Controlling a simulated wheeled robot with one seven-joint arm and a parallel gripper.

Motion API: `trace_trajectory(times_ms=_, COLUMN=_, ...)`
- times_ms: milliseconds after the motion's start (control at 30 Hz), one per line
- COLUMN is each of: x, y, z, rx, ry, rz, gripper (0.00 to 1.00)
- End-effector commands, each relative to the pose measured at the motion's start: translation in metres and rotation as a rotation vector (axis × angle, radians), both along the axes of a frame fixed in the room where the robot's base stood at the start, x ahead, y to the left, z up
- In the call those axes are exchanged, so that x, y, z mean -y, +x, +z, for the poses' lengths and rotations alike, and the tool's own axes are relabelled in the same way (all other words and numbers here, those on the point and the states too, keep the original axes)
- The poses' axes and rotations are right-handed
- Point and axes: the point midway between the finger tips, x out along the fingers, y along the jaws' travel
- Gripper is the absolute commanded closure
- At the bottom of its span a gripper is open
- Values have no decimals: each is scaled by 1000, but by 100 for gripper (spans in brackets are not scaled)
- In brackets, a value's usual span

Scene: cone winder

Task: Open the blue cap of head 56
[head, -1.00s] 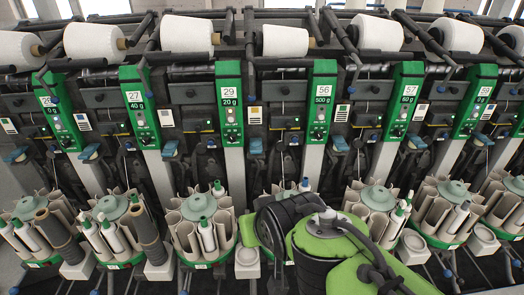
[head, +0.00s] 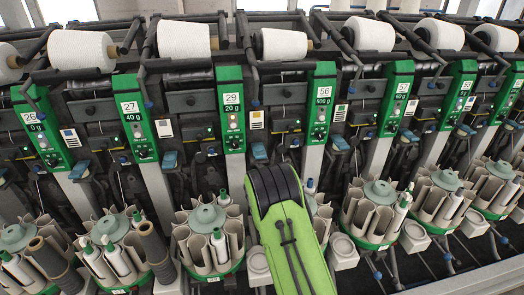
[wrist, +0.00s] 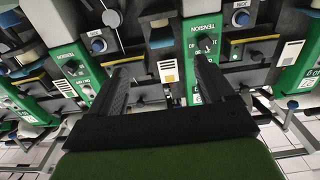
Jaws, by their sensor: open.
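Head 56's green panel (head: 322,100) stands right of the middle in the head view, its number plate readable. Small blue-grey caps show at the foot of the panels, one just right of panel 56 (head: 340,143) and one just left of it (head: 259,151); I cannot tell for certain which belongs to head 56. My gripper (wrist: 166,65) is open and empty in the wrist view, its two fingers pointing at the machine front. A green TENSION panel (wrist: 196,35) lies behind the right finger; a blue-grey block (wrist: 160,38) shows between the fingertips. My arm hides the gripper in the head view.
Neighbouring panels 29 (head: 231,110) and 57 (head: 397,98) flank head 56. Round magazines with bobbins (head: 209,230) jut out below. White yarn cones (head: 284,44) and dark arms (head: 285,66) sit above. Round blue knobs (wrist: 98,45) stick out in the wrist view.

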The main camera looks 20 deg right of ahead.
Motion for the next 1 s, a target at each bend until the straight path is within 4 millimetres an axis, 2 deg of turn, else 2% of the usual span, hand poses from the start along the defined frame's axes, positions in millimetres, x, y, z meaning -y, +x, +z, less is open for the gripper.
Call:
trace_trajectory(times_ms=33, x=-1, y=8, z=9, rx=-1, ry=-4, rz=6, gripper=18)
trace_trajectory(times_ms=400, x=15, y=86, z=4, rx=0, ry=-4, rz=6, gripper=18)
trace_trajectory(times_ms=600, x=23, y=120, z=2, rx=0, ry=-2, rz=3, gripper=18)
trace_trajectory(times_ms=800, x=27, y=135, z=2, rx=-1, ry=-1, rz=2, gripper=18)
trace_trajectory(times_ms=1000, x=27, y=136, z=2, rx=-2, ry=0, rz=2, gripper=18)
